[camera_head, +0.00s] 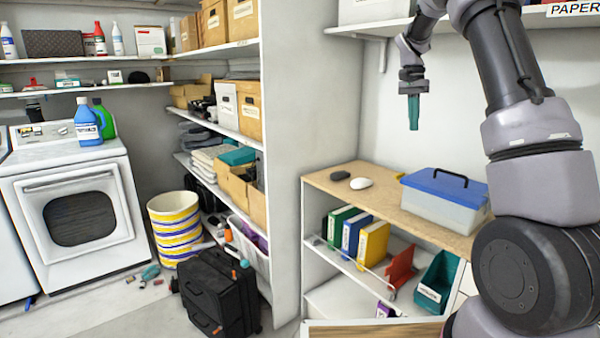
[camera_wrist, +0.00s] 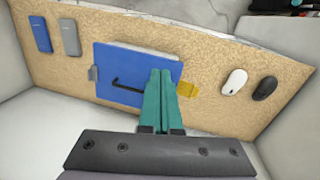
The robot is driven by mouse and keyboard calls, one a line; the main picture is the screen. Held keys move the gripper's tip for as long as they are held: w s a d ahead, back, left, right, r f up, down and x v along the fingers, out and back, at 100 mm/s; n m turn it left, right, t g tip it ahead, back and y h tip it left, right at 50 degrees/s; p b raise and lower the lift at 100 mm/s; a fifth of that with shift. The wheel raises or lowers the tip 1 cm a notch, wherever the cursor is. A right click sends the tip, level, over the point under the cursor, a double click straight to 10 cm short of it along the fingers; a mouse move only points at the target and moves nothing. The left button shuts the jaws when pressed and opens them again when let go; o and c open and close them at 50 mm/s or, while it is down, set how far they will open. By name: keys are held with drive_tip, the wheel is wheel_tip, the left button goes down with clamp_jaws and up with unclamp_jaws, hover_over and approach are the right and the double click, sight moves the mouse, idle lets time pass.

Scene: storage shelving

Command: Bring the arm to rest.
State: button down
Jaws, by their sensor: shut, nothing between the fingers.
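My gripper (camera_head: 413,112) hangs from my raised arm above the wooden shelf top, with its green fingers pointing down. In the wrist view the two green fingers of my gripper (camera_wrist: 160,75) lie together, shut with nothing between them. Below them is a clear box with a blue lid (camera_wrist: 115,62) and a dark handle; in the head view the box (camera_head: 445,200) stands on the wooden top. My gripper is apart from the box and touches nothing.
A white mouse (camera_head: 361,183) and a dark mouse (camera_head: 340,175) lie on the wooden top (camera_head: 400,222). An upper shelf (camera_head: 355,29) runs close to my arm. Binders, including a yellow one (camera_head: 373,244), stand below. A washer (camera_head: 75,205) and a black suitcase (camera_head: 217,290) are at left.

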drive_tip(key=s+a+r+n+t+y, duration=0.1)
drive_tip(key=s+a+r+t, duration=0.1)
drive_tip(key=s+r, duration=0.5)
drive_tip(key=s+a+r+n+t+y, duration=0.1)
drive_tip(key=s+a+r+n+t, duration=0.2)
drive_tip(key=s, duration=0.8)
drive_tip(key=s+a+f+t, duration=0.1)
drive_tip(key=s+a, duration=0.1)
drive_tip(key=s, duration=0.6)
drive_tip(key=s+a+f+n+t+y, duration=0.1)
drive_tip(key=s+a+t, duration=0.1)
drive_tip(key=s, duration=0.6)
drive_tip(key=shift+a+t, duration=0.3)
drive_tip(key=shift+a, duration=0.05)
drive_tip(key=shift+s+f, duration=0.1)
